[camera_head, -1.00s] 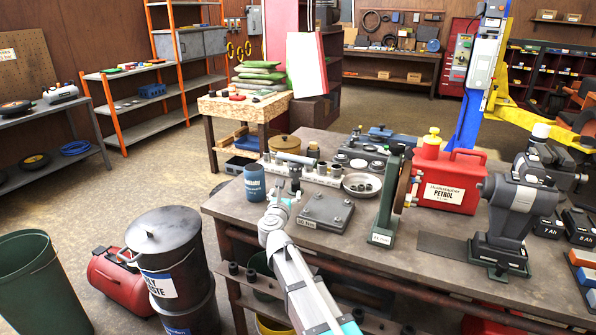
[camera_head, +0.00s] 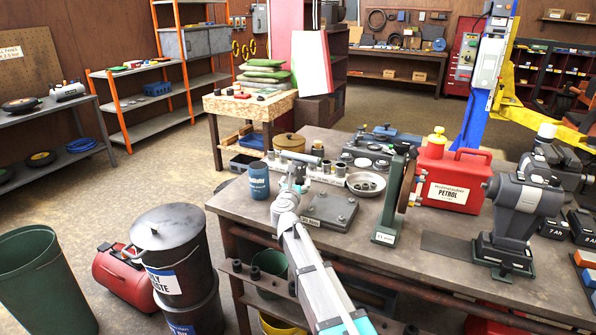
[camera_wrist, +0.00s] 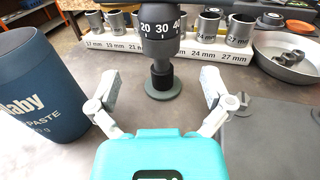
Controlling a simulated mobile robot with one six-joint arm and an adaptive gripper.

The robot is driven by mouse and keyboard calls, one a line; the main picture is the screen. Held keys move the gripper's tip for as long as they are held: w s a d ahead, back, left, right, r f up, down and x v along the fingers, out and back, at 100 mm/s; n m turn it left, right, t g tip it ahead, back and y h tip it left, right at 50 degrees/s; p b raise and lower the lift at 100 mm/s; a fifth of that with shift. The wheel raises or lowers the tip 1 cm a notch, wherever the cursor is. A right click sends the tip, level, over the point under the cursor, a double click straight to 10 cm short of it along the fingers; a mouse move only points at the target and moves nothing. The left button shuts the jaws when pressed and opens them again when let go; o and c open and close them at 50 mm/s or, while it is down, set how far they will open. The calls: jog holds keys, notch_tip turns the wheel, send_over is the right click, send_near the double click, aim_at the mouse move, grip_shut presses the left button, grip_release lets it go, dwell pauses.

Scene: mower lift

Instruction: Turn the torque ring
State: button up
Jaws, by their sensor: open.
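The torque ring (camera_wrist: 162,20) is a dark ring with white numbers 20, 30 and 40, at the top centre of the wrist view. Below it is a black knurled stem (camera_wrist: 162,75) on a round green base on the bench; its upper part is cut off. My gripper (camera_wrist: 168,88) is open and empty. Its two fingers stand left and right of the stem in the picture, nearer the camera and apart from it. In the head view my gripper (camera_head: 290,188) is over the bench's near left part and partly hides the tool.
A blue paste tub (camera_wrist: 38,85) stands close to my left finger. Behind the tool is a white rack (camera_wrist: 120,46) of several sockets. A metal dish (camera_wrist: 288,64) and a grey plate with bolts (camera_head: 330,211) lie to the right. The red petrol can (camera_head: 449,180) stands farther right.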

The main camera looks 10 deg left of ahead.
aim_at(298, 174)
jog(key=w, duration=0.7)
jog(key=shift+w+d, duration=0.2)
jog(key=shift+d, duration=0.1)
jog(key=c, duration=1.2)
